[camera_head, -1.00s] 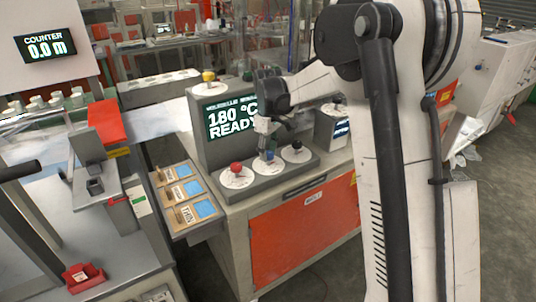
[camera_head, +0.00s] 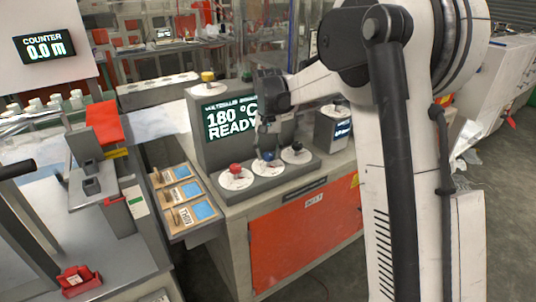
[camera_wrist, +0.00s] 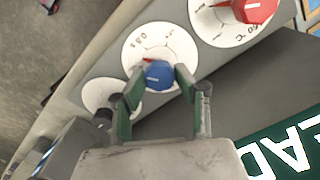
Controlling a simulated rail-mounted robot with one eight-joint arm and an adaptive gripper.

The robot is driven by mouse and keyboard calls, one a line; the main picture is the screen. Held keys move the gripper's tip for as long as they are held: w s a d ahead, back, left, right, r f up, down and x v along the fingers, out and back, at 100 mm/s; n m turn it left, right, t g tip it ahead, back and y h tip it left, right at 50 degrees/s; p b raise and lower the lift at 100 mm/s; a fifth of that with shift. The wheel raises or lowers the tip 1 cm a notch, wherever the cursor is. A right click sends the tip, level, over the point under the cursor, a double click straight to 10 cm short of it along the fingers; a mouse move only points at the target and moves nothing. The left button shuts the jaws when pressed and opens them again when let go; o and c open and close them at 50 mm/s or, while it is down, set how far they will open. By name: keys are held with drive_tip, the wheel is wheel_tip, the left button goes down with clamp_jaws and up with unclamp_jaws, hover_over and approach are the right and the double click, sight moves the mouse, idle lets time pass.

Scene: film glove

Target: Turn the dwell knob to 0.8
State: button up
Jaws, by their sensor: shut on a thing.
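The blue knob (camera_wrist: 159,75) sits on a round white dial (camera_wrist: 146,41) in the wrist view. A small red mark shows at the knob's edge, and the dial's printing is upside down and too small to read surely. My gripper (camera_wrist: 157,83) is shut on the blue knob, with one finger on each side. In the head view the blue knob (camera_head: 268,156) is the middle one of three on the grey control box, partly hidden by my gripper (camera_head: 267,150), which comes down from above.
A red knob (camera_wrist: 255,10) on a dial marked in °C stands beside the blue one, and a black knob (camera_wrist: 102,118) on the other side. The screen (camera_head: 231,117) behind reads 180 °C READY. A drawer-like tray (camera_head: 184,199) juts out at left.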

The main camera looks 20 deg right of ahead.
sight(269, 154)
drive_tip(key=m, duration=0.6)
drive_tip(key=shift+b, duration=0.3)
idle(0.4)
drive_tip(key=o, duration=1.1)
wheel_tip(269, 154, up, 12)
drive_tip(key=shift+r, duration=0.1)
